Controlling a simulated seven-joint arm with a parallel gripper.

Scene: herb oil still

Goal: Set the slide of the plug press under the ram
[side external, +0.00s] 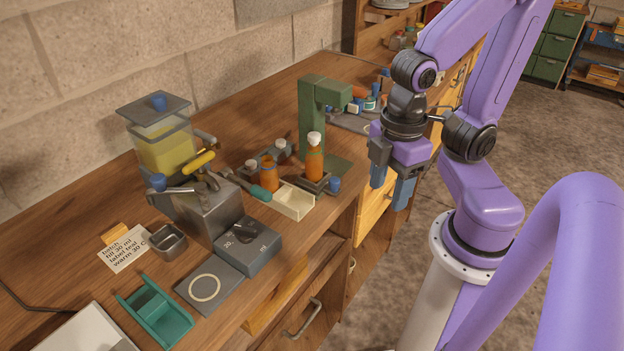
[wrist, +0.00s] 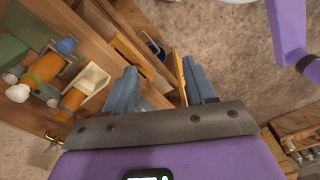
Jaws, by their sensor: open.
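The green plug press (side external: 311,125) stands on the bench, its top arm reaching right; it shows partly at the upper left of the wrist view (wrist: 12,48). In front of it is a dark slide (side external: 312,184) with a blue knob (side external: 333,184) at its right end. An orange bottle (side external: 314,165) with a white cap stands upright at the slide, apparently forward of the ram, which I cannot see clearly. The knob is also in the wrist view (wrist: 67,45). My gripper (side external: 392,192) is open and empty, right of the knob and apart from it, beyond the bench's front edge.
A cream tray (side external: 292,202), a second orange bottle (side external: 269,175) and a teal-handled tool (side external: 256,191) lie left of the slide. A still with a yellow tank (side external: 165,150), a grey scale (side external: 248,247) and a green cradle (side external: 155,313) stand further left. Drawers are below.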

